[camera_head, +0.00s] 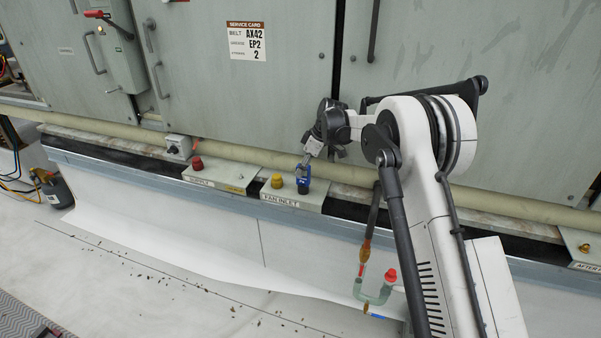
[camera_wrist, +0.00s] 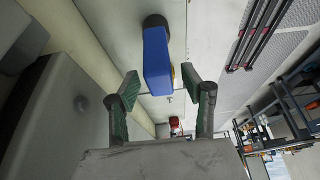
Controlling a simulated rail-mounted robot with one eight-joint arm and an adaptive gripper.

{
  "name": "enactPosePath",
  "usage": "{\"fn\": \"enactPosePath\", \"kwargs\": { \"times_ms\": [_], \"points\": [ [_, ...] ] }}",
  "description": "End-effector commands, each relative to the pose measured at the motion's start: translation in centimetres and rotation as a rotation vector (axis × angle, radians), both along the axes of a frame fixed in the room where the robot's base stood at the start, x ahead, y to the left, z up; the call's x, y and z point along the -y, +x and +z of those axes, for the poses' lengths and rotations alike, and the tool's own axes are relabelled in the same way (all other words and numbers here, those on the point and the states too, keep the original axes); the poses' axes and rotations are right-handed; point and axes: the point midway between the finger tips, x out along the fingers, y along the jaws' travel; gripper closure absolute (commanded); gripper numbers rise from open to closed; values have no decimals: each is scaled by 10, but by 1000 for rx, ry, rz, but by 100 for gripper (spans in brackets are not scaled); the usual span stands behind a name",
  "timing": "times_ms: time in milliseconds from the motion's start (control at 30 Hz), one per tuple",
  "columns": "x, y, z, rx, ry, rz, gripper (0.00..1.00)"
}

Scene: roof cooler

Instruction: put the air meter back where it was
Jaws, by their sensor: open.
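The air meter, which I take to be the small blue device with a dark end (camera_head: 303,183), stands on the ledge plate labelled FAN INLET (camera_head: 291,202), just right of a yellow cap. In the wrist view the blue body (camera_wrist: 157,60) appears ahead, its near end between my fingertips. My gripper (camera_head: 311,148) is just above the meter in the head view. In the wrist view its two fingers (camera_wrist: 160,84) are spread, with a visible gap on each side of the blue body. I cannot tell how deep the meter sits between them.
A yellow cap (camera_head: 276,181) is close beside the meter. A red cap (camera_head: 197,163) is on the plate to the left, near a grey switch box (camera_head: 178,147). A pale pipe (camera_head: 235,151) runs behind along the cabinet (camera_head: 230,100).

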Motion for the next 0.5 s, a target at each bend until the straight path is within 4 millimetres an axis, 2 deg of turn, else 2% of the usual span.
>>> {"fn": "enactPosePath", "kwargs": {
  "times_ms": [33, 200, 333, 500],
  "points": [
    [5, -1, 12, 0, 0, -1, 57],
    [18, -5, 44, 0, 0, -2, 57],
    [25, -7, 63, 0, 0, -1, 57],
    [31, -8, 77, 0, 0, 0, 57]
  ]
}}
